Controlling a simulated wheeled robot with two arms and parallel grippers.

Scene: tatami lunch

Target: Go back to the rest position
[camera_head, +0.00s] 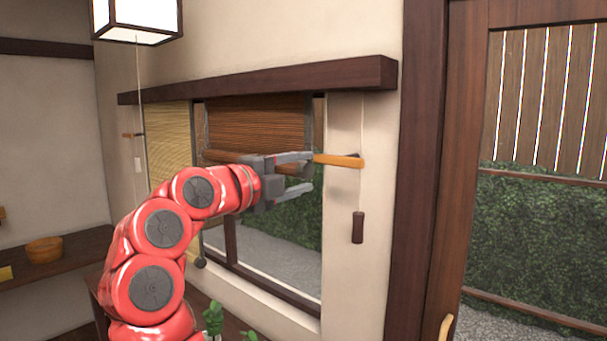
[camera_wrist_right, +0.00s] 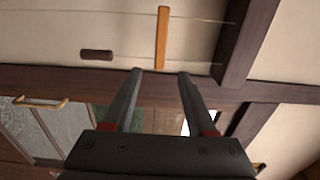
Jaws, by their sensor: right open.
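My right gripper (camera_head: 310,172) is open and empty in front of the window, with its fingers pointing right toward the wall. An orange wooden bar (camera_head: 340,160) sticks out from the wall beside the window. In the head view its left end is at the upper fingertip; I cannot tell if they touch. In the right wrist view the bar (camera_wrist_right: 162,38) lies just beyond the gap between the open fingertips (camera_wrist_right: 160,76). My left gripper is not in view.
A dark wooden pull (camera_head: 358,228) hangs on a cord below the bar. A brown blind (camera_head: 258,122) covers the upper window. A paper lamp (camera_head: 137,18) hangs at upper left. A wooden bowl (camera_head: 45,249) stands on a shelf at left. A door frame (camera_head: 420,170) stands at right.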

